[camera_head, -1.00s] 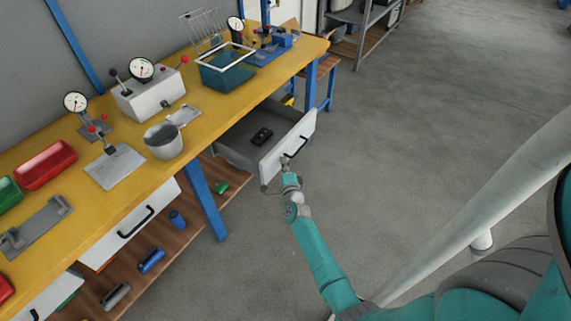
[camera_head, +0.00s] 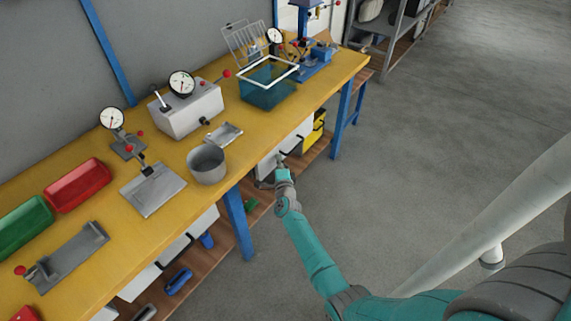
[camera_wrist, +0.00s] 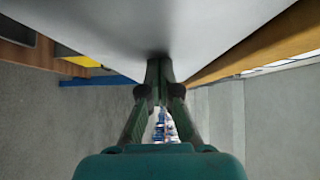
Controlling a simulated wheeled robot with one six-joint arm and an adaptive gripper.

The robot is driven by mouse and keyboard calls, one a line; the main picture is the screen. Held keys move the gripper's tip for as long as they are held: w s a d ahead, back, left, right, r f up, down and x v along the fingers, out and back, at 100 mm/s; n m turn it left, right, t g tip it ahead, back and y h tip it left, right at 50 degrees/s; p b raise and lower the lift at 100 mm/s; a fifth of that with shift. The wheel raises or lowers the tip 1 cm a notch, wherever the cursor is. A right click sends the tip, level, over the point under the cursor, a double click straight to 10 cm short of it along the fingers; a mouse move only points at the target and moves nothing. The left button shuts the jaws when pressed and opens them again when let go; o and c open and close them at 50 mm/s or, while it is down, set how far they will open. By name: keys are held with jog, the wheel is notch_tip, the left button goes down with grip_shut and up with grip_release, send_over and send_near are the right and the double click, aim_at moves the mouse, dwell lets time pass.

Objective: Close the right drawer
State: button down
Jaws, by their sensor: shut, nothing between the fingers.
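The right drawer's white front (camera_head: 298,139) with its dark handle is under the yellow tabletop's front edge in the head view. Its inside is hidden, and whether it is fully flush cannot be told. My gripper (camera_head: 281,160) is at the lower left part of this front. In the wrist view the drawer front (camera_wrist: 110,25) fills the upper middle as a pale grey face. My gripper (camera_wrist: 159,65) is shut and empty there, with its fingertips against or very close to the face.
The yellow workbench (camera_head: 260,125) carries a grey cup (camera_head: 207,164), a teal basket (camera_head: 268,92) and gauges. A blue table leg (camera_head: 238,222) stands left of my gripper. A yellow bin (camera_head: 313,132) sits on the lower shelf.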

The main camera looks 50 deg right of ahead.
jog(key=shift+w+a+r, duration=0.15)
jog(key=shift+w, duration=1)
